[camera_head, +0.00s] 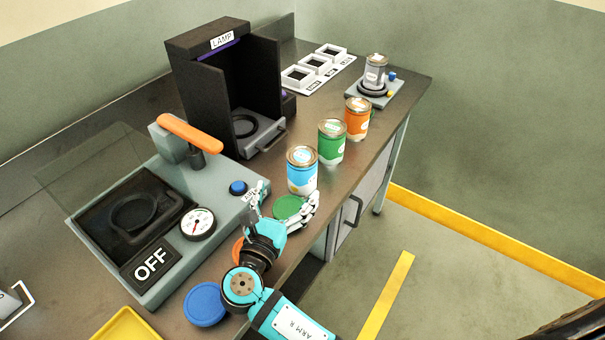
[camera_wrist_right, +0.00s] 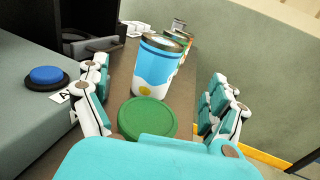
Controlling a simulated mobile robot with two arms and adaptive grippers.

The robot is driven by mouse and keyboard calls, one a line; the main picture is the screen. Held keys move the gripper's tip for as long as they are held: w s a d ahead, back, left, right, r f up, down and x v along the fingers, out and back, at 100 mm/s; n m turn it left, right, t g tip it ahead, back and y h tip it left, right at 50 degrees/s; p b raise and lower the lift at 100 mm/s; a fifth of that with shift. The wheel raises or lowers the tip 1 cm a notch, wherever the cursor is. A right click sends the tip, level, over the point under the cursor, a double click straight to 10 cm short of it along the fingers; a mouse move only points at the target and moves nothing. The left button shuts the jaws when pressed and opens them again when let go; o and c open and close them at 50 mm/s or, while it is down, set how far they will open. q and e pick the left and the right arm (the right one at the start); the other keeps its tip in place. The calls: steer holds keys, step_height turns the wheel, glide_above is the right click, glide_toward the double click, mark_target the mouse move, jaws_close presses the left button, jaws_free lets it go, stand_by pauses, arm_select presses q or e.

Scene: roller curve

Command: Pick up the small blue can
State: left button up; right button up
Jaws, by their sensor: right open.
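The small blue can (camera_head: 302,172) stands upright on the bench, at the near end of a row of cans. It also shows in the right wrist view (camera_wrist_right: 156,68), ahead of my right gripper and roughly between its fingers. My right gripper (camera_head: 283,203) is open and empty, low over the bench on the near side of the can. Its fingers (camera_wrist_right: 160,108) are spread, with a gap between them and the can. A green disc (camera_wrist_right: 147,118) lies on the bench between the fingers, in front of the can. My left gripper does not show.
A green can (camera_head: 332,142) and an orange can (camera_head: 357,118) stand behind the blue one. A grey can (camera_head: 376,70) sits on a small device. Left are a machine with a blue button (camera_head: 238,188) and a black lamp box (camera_head: 222,100). A blue disc (camera_head: 204,304) lies nearby.

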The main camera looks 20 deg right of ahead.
mark_target(297, 172)
steer(key=x, duration=0.2)
steer(key=b+x, duration=0.1)
steer(key=x, duration=0.2)
steer(key=shift+f, duration=0.2)
steer(key=shift+w+d+r, duration=0.1)
steer(key=shift+w+d, duration=0.1)
steer(key=shift+w, duration=0.1)
steer(key=b+x, duration=0.2)
steer(key=x, duration=0.3)
steer(key=shift+b, duration=0.3)
steer(key=shift+w+d, duration=0.15)
steer(key=shift+w, duration=0.1)
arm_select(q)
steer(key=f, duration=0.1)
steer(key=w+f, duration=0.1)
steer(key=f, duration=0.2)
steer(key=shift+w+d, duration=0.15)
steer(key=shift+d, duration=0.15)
arm_select(e)
steer(key=shift+s, duration=0.1)
steer(key=shift+c, duration=1.2)
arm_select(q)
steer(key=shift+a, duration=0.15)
arm_select(e)
steer(key=c, duration=1.1)
